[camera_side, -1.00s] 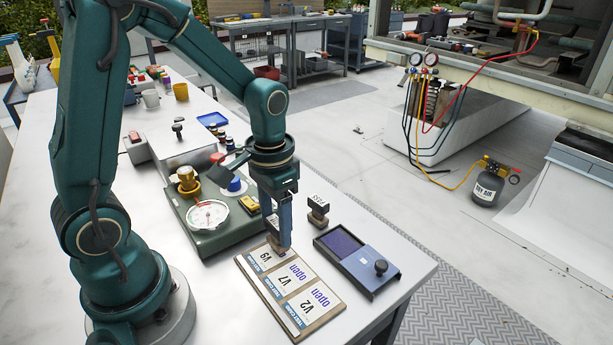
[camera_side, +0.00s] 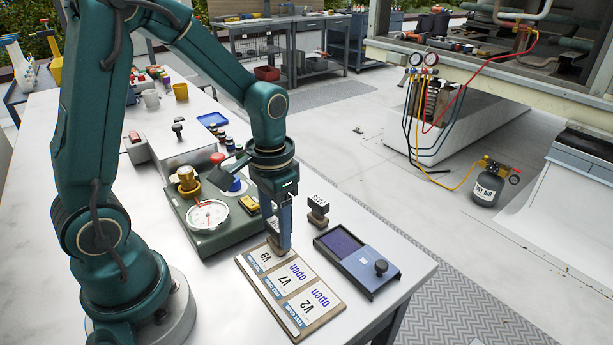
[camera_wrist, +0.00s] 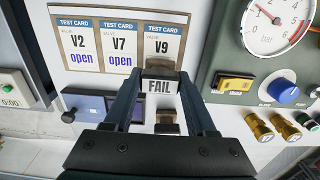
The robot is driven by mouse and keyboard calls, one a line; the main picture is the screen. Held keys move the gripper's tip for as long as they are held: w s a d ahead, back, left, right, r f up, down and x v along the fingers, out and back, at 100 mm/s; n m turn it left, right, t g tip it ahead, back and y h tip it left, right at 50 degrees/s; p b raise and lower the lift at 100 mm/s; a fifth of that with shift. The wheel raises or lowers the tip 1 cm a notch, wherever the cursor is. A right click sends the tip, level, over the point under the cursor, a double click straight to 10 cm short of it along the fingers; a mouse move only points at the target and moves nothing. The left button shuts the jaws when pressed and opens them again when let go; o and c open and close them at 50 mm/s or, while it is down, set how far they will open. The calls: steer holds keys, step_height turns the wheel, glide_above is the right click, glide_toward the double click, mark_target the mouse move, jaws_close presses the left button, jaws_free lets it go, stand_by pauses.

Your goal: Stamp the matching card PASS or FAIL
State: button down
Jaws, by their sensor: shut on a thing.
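The FAIL stamp (camera_wrist: 159,87) is between the fingers of my gripper (camera_wrist: 163,80), which is shut on it. In the side view my gripper (camera_side: 280,238) is low over the V9 card (camera_side: 262,258) at the far end of the card board. Whether the stamp touches the card I cannot tell; it hides the lower part of V9. The V7 card (camera_wrist: 118,42) and V2 card (camera_wrist: 80,42) both read "open" in blue. The PASS stamp (camera_side: 318,208) stands on the table beside the cards.
An ink pad (camera_side: 338,243) with a dark blue pad and knobbed lid lies right of the cards. A green test unit (camera_side: 210,215) with a pressure gauge (camera_side: 207,214), brass fitting and blue knob stands behind the cards. The table's right edge is near the ink pad.

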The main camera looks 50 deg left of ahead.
mark_target(276, 224)
steer(key=shift+f, duration=0.4)
stand_by(1.0)
steer(key=shift+r, duration=3.55)
